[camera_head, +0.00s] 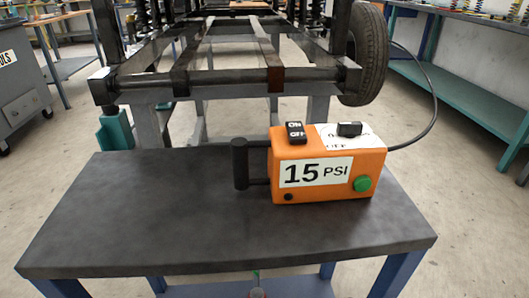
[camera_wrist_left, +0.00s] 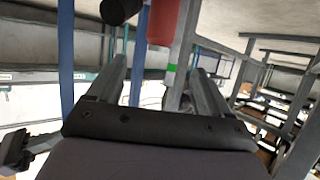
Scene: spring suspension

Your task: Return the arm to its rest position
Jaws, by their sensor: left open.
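My left gripper (camera_wrist_left: 158,66) shows in the left wrist view with its two fingers spread apart. I see nothing held between them. A red cylindrical part (camera_wrist_left: 163,22) and a grey bar with a green band (camera_wrist_left: 171,67) appear beyond the fingers; I cannot tell how far away they are. In the head view neither gripper shows. An orange control box (camera_head: 325,162) marked 15 PSI stands on the dark table (camera_head: 140,215), with a black handle on its left, a green button and black switches.
A dark metal frame (camera_head: 228,82) with a tyre (camera_head: 368,55) stands behind the table. A black cable (camera_head: 432,95) runs from the box. A grey cabinet (camera_head: 20,85) is at left, a teal bench (camera_head: 470,90) at right. The left half of the tabletop is clear.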

